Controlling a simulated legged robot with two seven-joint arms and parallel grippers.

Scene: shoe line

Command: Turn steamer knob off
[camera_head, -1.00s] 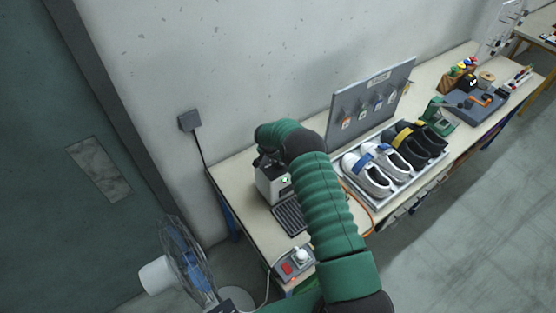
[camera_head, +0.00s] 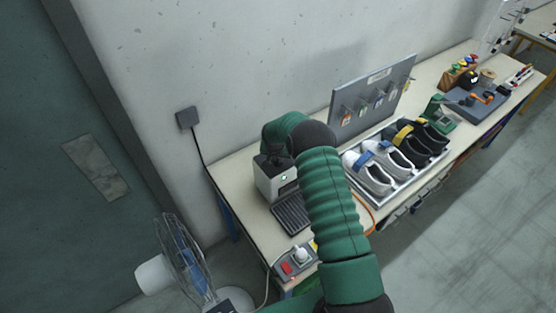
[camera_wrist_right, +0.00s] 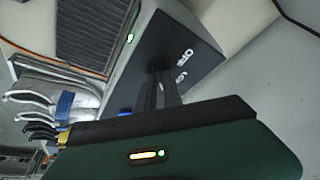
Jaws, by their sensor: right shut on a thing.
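The steamer (camera_head: 283,188) is a pale box with a dark top on the near left end of the bench, with a small green light on its front. In the right wrist view its dark panel (camera_wrist_right: 202,62) carries white lettering, one mark reading OFF, and its green light is lit. My right gripper (camera_wrist_right: 160,76) is shut at this panel, on the small dark steamer knob (camera_wrist_right: 158,66), which is mostly hidden between the fingers. In the head view my right arm bends down over the steamer and hides most of the gripper.
A black grille (camera_head: 291,214) lies before the steamer. A control box with a red button (camera_head: 287,268) sits at the bench's near end, beside a fan (camera_head: 185,262). A shoe tray (camera_head: 402,181) and upright tool board (camera_head: 373,100) stand to the right. A wall is behind.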

